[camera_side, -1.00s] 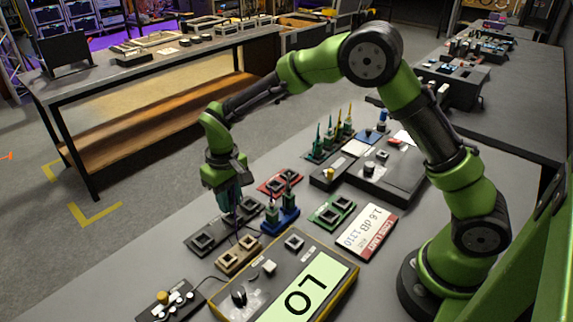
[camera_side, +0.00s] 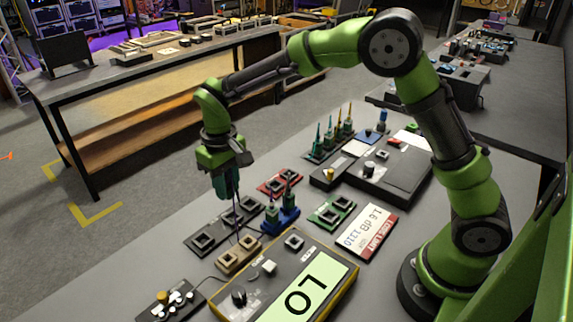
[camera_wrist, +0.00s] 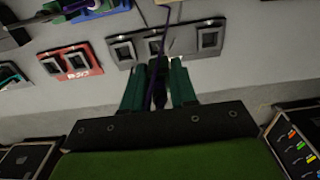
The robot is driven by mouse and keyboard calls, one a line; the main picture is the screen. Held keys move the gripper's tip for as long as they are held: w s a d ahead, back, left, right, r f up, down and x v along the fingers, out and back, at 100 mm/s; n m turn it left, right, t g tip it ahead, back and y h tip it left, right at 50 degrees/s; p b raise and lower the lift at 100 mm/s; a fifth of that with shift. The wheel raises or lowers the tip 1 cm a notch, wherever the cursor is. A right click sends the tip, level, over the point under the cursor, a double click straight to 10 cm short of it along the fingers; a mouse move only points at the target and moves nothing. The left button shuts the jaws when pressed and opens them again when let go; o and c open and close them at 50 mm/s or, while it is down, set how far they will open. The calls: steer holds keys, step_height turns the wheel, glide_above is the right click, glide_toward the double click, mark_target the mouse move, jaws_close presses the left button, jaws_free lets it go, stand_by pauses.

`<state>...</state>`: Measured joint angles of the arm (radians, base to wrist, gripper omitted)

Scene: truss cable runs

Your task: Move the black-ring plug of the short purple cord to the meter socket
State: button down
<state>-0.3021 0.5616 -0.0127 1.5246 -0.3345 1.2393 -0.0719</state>
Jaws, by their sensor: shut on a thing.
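My gripper (camera_side: 228,193) is shut on a dark plug (camera_wrist: 158,84), held between its teal fingers above the long black socket panel (camera_side: 205,241). Any black ring on the plug is too small to tell. The thin purple cord (camera_side: 237,231) runs down from the gripper to the tan socket block (camera_side: 222,263); it also shows in the wrist view (camera_wrist: 164,30). The yellow-edged meter (camera_side: 335,262) reads "LO". Its square grey socket (camera_side: 293,242) is at its far corner, right of and below my gripper in the side view, and looks empty.
A blue block (camera_side: 283,222) with two upright teal plugs stands between my gripper and the meter socket. Red (camera_side: 279,181) and green (camera_side: 331,211) socket blocks lie nearby. A small black box with knobs (camera_side: 168,302) sits at front left.

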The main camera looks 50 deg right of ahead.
steer(key=s+r, duration=0.5)
steer(key=s, duration=0.4)
steer(key=s+d+f, duration=0.3)
steer(key=s, duration=0.5)
steer(key=shift+w+a+f, duration=0.15)
steer(key=shift+f, duration=2.35)
steer(key=shift+f, duration=0.85)
steer(key=c, duration=0.8)
jaws_free()
steer(key=shift+r, duration=0.1)
steer(key=shift+r, duration=2.45)
steer(key=shift+r, duration=2)
